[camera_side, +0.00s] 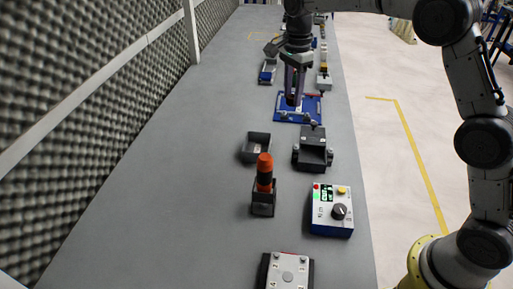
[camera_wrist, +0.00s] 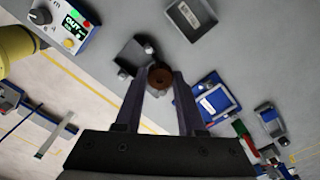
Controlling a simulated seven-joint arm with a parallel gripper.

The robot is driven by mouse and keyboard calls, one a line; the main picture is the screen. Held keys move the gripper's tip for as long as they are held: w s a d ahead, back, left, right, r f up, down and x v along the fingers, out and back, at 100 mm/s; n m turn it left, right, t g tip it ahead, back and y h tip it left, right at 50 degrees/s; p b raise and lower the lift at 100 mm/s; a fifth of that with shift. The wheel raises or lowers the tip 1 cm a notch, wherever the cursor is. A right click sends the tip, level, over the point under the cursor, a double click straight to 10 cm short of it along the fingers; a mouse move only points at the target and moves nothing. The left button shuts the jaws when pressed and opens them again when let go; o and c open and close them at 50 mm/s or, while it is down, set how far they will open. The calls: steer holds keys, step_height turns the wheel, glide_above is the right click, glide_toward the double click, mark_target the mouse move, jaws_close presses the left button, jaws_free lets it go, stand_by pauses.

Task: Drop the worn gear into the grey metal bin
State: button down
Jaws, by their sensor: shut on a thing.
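My gripper (camera_side: 293,101) hangs over the blue fixture plate at the bench's right side. In the wrist view its two fingers (camera_wrist: 158,79) are closed on a round brown-rusty piece, the worn gear (camera_wrist: 161,76), at their tips. In the side view I cannot make out the gear between the fingers. The grey metal bin (camera_side: 255,157) is an open rectangular tray on the bench, nearer the camera and left of my gripper. In the wrist view the bin (camera_wrist: 206,29) is at the top, apart from the fingers; no gear shows in it.
A dark open-fronted block with side knobs (camera_side: 313,157) stands right of the bin. An orange-topped post (camera_side: 264,172) and a control box (camera_side: 332,212) stand nearer. The blue plate (camera_side: 311,105) lies beyond. Foam wall (camera_side: 90,110) bounds the left; the bench left of the bin is clear.

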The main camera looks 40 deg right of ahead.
steer(key=shift+n, duration=0.4)
steer(key=shift+w+a+f, duration=0.75)
steer(key=shift+w+f, duration=0.4)
steer(key=shift+f, duration=1.35)
steer(key=shift+w+a+f, duration=0.8)
steer(key=shift+w+f, duration=0.4)
steer(key=shift+f, duration=1.3)
steer(key=shift+w+a+f, duration=0.75)
steer(key=shift+w+f, duration=0.4)
steer(key=shift+f, duration=1.35)
steer(key=shift+c, duration=2.1)
jaws_free()
step_height(320, 180, up, 14)
steer(key=shift+f, duration=0.1)
